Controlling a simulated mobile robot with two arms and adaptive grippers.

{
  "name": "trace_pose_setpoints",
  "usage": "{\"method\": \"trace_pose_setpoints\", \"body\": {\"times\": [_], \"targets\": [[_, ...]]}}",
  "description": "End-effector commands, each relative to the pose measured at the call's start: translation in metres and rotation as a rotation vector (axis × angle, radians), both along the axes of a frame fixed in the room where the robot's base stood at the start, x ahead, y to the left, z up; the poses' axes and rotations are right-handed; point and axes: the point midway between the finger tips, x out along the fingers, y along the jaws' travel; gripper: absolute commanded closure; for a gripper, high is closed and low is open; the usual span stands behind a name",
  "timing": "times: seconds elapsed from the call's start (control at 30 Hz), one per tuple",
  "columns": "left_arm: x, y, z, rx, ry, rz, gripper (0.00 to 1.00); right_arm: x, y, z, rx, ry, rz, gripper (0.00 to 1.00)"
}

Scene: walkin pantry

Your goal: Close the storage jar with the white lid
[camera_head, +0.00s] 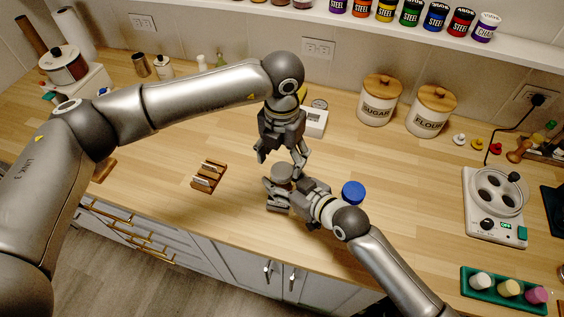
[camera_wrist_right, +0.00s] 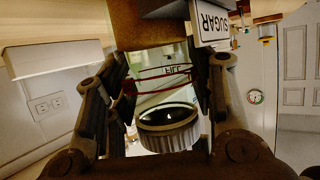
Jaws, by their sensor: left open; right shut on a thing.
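The clear storage jar (camera_wrist_right: 165,85) stands between the fingers of my right gripper (camera_wrist_right: 160,90), which is shut on its sides. The right wrist view is upside down, with red lines and a "FILL" mark on the glass. The white lid (camera_wrist_right: 168,135), ribbed and greyish in this light, is at the jar's mouth; whether it is fully seated I cannot tell. From above, the lid (camera_head: 281,172) is a grey disc by my right gripper (camera_head: 272,190). My left gripper (camera_head: 281,160) is open, pointing down just above the lid, with no clear grip on it.
A blue lid (camera_head: 353,191) lies right of my right gripper. A small wooden rack (camera_head: 208,176) is to the left. Sugar (camera_head: 379,103) and flour (camera_head: 430,115) canisters and a white scale (camera_head: 313,123) stand behind. The counter between rack and jar is clear.

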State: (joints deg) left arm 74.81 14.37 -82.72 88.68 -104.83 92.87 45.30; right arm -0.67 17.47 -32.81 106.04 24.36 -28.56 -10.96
Motion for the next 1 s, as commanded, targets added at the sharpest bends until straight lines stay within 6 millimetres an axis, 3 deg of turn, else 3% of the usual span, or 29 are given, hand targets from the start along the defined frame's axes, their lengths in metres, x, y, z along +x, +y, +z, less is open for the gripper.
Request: {"method": "trace_pose_setpoints", "body": {"times": [0.1, 0.3, 0.4, 0.7, 1.0], "targets": [[0.000, 0.000, 0.011, 0.000, -0.001, 0.000, 0.33, 0.000, 0.000, -0.001, -0.001, 0.001, 0.000, 1.00], [0.000, 0.000, 0.012, 0.000, 0.000, 0.000, 0.33, 0.000, 0.000, 0.000, -0.001, 0.001, 0.000, 1.00], [0.000, 0.000, 0.014, 0.000, 0.000, 0.008, 0.43, 0.000, 0.000, 0.000, -0.001, 0.001, 0.000, 1.00], [-0.001, 0.000, 0.046, -0.001, 0.001, 0.164, 0.45, 0.000, 0.000, 0.000, -0.001, 0.001, 0.000, 1.00], [-0.001, 0.000, 0.046, 0.000, 0.001, 0.169, 0.45, 0.000, 0.000, 0.000, -0.001, 0.001, 0.000, 1.00]]}}
